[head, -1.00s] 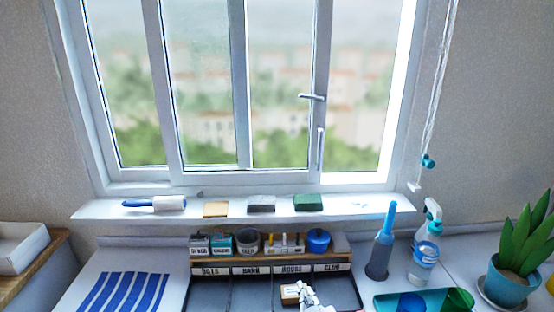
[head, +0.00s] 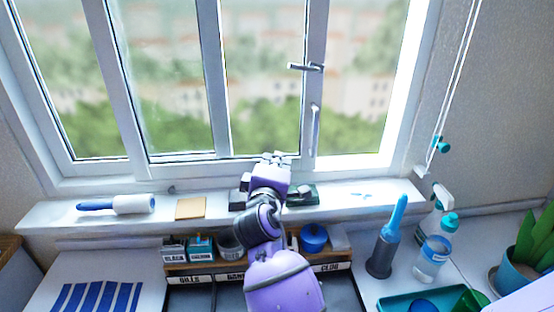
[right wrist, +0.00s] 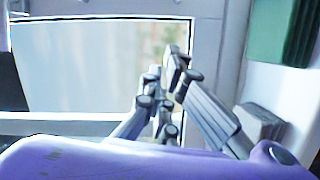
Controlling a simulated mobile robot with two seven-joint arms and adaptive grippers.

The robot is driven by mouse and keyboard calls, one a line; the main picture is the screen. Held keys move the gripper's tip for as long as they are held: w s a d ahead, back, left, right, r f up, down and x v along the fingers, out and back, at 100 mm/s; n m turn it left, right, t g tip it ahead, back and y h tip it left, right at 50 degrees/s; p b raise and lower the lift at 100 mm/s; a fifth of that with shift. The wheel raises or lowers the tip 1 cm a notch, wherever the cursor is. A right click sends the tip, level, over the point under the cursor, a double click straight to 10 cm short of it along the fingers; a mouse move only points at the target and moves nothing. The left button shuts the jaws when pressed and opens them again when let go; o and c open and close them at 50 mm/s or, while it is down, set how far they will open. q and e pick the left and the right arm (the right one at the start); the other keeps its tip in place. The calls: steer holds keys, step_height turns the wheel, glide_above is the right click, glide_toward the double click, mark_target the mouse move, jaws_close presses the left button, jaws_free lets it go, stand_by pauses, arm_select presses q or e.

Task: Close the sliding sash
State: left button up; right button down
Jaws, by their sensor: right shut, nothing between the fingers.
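The sliding sash (head: 317,85) is a white window panel with its right upright near the middle right of the window. It carries a grey lever handle (head: 305,67) and a vertical pull handle (head: 314,130). A bright opening shows between this upright and the right side of the frame (head: 403,100). My right gripper (head: 274,158) is shut and empty, raised in front of the sash's lower rail, left of the pull handle. In the right wrist view its fingers (right wrist: 168,85) stand before the pane and a white upright; contact cannot be told. My left gripper is not in view.
The sill holds a lint roller (head: 118,204), a tan block (head: 190,208), and grey and green (head: 303,195) blocks partly behind my right arm. Below stand a labelled organiser (head: 330,267), a blue-handled brush (head: 390,235) and a spray bottle (head: 434,250). A blind cord hangs at right.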

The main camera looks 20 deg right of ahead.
mark_target(295, 143)
steer(key=x, duration=0.6)
steer(key=shift+w+d, duration=0.2)
steer(key=shift+w, duration=0.1)
steer(key=d, duration=0.2)
steer(key=d+p, duration=0.1)
steer(key=shift+s+f, duration=0.2)
steer(key=shift+s, duration=0.1)
steer(key=shift+d+f, duration=0.25)
steer(key=shift+d, duration=0.25)
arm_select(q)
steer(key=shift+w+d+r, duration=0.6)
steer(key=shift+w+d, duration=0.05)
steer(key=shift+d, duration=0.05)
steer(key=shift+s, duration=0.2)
arm_select(e)
steer(key=shift+s, duration=0.1)
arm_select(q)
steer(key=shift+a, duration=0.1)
